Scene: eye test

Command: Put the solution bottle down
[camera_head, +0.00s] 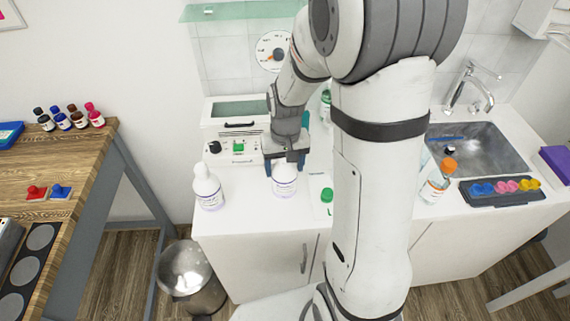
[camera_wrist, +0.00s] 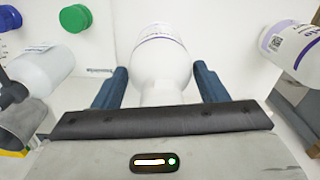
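A white solution bottle (camera_head: 284,182) with a purple-marked label is upright at the counter's front, left of my forearm. In the wrist view the bottle (camera_wrist: 162,62) lies between the two blue fingers of my gripper (camera_wrist: 160,75).
The white counter (camera_head: 245,215) has a similar white bottle (camera_head: 208,188) left of the gripper, also in the wrist view (camera_wrist: 292,48). A boxy device (camera_head: 228,150) stands behind.

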